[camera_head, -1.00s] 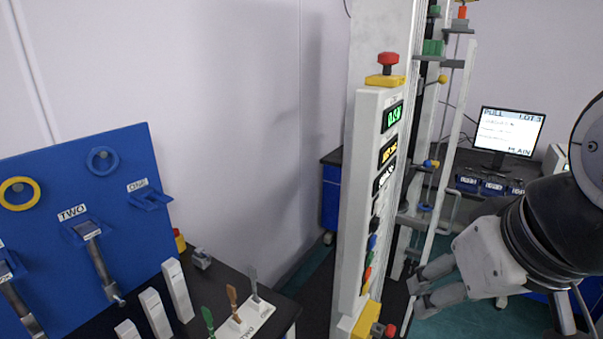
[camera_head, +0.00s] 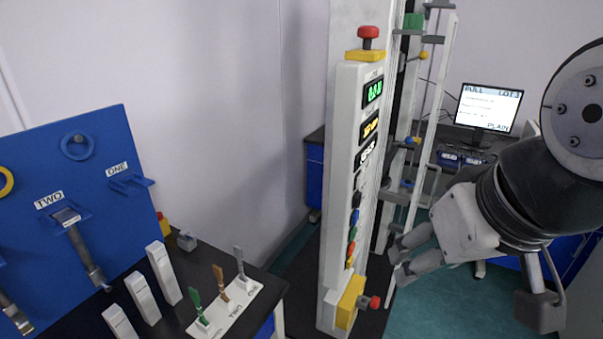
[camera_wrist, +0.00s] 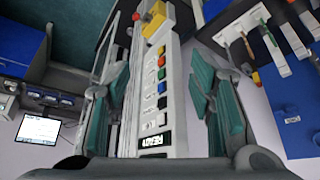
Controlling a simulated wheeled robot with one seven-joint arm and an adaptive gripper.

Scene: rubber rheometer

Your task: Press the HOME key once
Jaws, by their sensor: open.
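The white control panel (camera_head: 343,190) stands upright on the tall machine, with a green, an orange and a white display. Below the displays runs a column of small keys: black, blue (camera_head: 354,216), green, red and yellow. The key labels are too small to read, so I cannot tell which is HOME. My gripper (camera_head: 402,262) is open and empty, to the right of the panel's lower part in the head view. In the wrist view the key column (camera_wrist: 161,75) and the READY display (camera_wrist: 153,142) lie between my two spread fingers. I see no finger clearly touching a key.
A red stop button on a yellow base (camera_head: 367,45) tops the panel; a yellow box with a red knob (camera_head: 352,301) sits at its bottom. Machine rods and clamps stand behind. A blue tool board (camera_head: 90,210) and dark bench are left, a monitor (camera_head: 488,108) right.

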